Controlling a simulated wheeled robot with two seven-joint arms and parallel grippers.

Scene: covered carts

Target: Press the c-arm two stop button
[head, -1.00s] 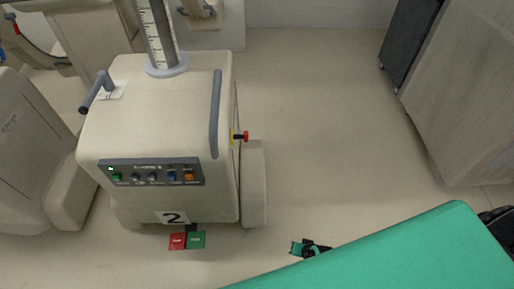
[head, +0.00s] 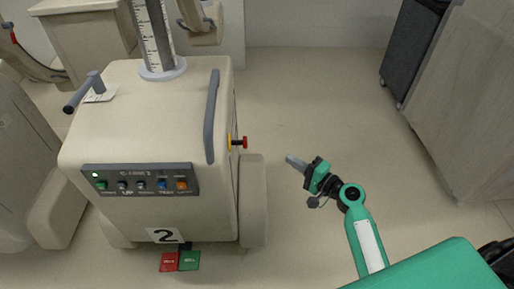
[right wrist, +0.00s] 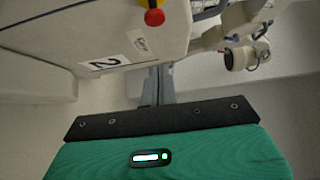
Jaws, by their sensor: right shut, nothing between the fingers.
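The c-arm two unit (head: 150,120) is a cream cabinet with a "2" label (head: 165,235) low on its front. Its stop button (head: 243,142) is red on a yellow collar and sticks out of the cabinet's right side. In the right wrist view the red button (right wrist: 154,17) shows at the top edge. My right gripper (head: 290,160) is shut and empty, to the right of the button and apart from it, pointing towards the cabinet. Its grey fingers (right wrist: 158,85) also show in the right wrist view. My left gripper is not in view.
A control panel (head: 140,180) with coloured buttons is on the cabinet front. A grey handle rail (head: 212,115) runs near the button. Red and green pedals (head: 180,261) lie on the floor in front. Floor between is clear.

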